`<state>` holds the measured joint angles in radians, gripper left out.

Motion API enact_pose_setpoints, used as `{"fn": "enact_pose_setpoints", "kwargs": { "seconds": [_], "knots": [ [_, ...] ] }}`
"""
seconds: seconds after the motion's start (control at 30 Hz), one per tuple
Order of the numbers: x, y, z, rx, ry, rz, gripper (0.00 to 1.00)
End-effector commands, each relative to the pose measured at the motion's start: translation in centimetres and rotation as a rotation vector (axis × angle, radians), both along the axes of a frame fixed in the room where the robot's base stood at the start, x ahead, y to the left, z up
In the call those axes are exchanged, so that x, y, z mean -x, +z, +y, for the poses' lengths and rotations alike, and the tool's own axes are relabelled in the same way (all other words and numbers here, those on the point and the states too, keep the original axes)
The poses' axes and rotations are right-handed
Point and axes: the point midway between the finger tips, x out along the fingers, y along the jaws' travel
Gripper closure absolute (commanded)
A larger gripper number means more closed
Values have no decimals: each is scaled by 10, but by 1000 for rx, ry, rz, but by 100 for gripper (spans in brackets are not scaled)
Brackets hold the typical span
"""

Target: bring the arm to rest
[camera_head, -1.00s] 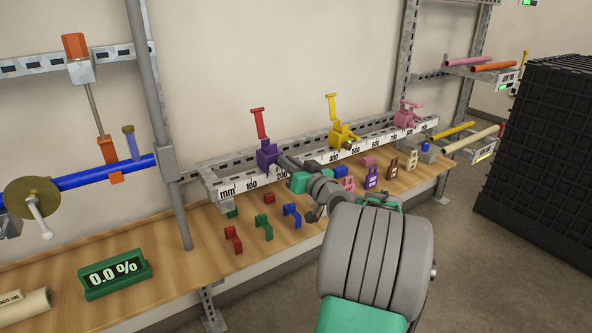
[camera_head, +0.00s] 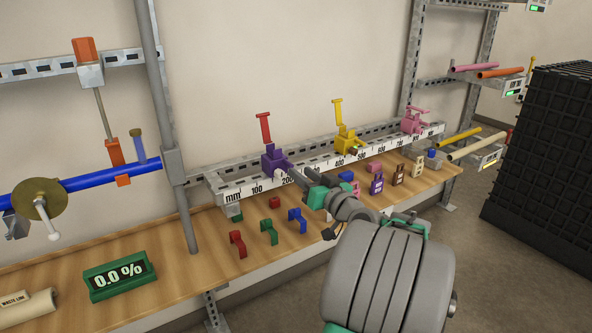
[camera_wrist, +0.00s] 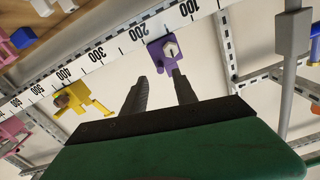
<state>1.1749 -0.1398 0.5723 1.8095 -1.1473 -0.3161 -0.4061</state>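My gripper (camera_head: 297,178) is beside the purple clamp (camera_head: 275,158) on the ruler rail in the head view. In the wrist view my gripper (camera_wrist: 159,77) shows two dark fingers set apart, with bare wall between them and nothing held. The purple clamp (camera_wrist: 163,50) lies just beyond the fingertips in that view; whether the right finger touches it I cannot tell. My arm reaches in from the lower right of the head view, bent and raised over the bench front.
The ruler rail (camera_head: 232,191) also carries a yellow clamp (camera_head: 346,143) and a pink clamp (camera_head: 413,121). Several coloured brackets and blocks stand on the wooden bench (camera_head: 190,280). A black crate stack (camera_head: 540,150) is at the right.

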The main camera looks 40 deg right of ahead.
Motion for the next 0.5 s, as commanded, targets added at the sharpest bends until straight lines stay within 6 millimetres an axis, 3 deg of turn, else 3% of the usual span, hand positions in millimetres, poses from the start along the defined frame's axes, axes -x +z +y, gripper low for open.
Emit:
{"fn": "enact_pose_setpoints", "kwargs": {
  "seconds": [0.17,0.5],
  "knots": [
    [26,-1,3,0,-2,1,66],
    [28,0,4,0,1,1,66]
  ]
}}
